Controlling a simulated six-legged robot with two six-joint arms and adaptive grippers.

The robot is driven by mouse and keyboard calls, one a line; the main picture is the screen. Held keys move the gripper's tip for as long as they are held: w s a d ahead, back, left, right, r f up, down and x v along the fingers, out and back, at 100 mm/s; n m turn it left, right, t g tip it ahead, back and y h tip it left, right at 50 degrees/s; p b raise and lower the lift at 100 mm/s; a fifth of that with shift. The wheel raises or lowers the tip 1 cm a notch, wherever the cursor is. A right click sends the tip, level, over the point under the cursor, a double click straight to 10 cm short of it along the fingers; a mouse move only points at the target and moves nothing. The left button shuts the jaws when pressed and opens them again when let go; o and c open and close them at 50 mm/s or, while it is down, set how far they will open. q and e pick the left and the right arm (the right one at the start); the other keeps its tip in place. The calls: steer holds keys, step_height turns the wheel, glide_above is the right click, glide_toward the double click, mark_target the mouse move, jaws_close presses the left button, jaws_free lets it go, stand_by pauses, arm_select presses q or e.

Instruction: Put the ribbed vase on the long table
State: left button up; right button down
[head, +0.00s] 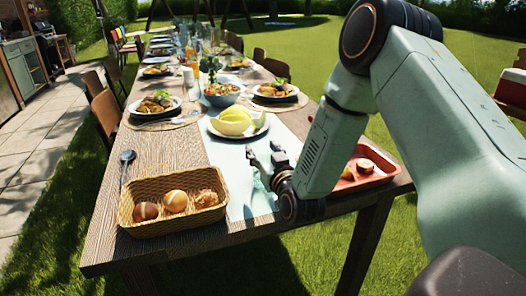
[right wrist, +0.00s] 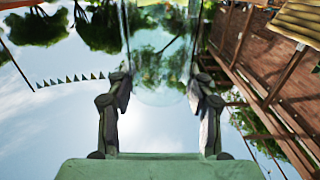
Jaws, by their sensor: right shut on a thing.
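The long wooden table (head: 180,150) runs away from me in the head view, with a pale runner down its middle. My right gripper (head: 266,160) is over the near part of the runner, right of the bread basket. It is shut on the ribbed vase (right wrist: 158,85), a clear glass thing between the two fingers (right wrist: 160,90) in the right wrist view. In the head view the vase shows only faintly below the fingers, against the runner. I cannot tell whether its base touches the table. My left gripper is not in view.
A wicker basket of bread rolls (head: 136,214) stands at the near left. A plate of yellow fruit (head: 255,132) is just behind my right gripper. A red tray (head: 387,170) is at the right edge, partly behind my arm. Set plates and glasses fill the far table.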

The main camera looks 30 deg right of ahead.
steer(key=shift+f, duration=0.15)
steer(key=c, duration=0.6)
jaws_free()
steer(key=shift+w, duration=0.1)
steer(key=shift+o, duration=0.4)
steer(key=shift+r, duration=0.25)
steer(key=p+v, duration=0.2)
steer(key=v, duration=1)
steer(key=shift+p, duration=0.3)
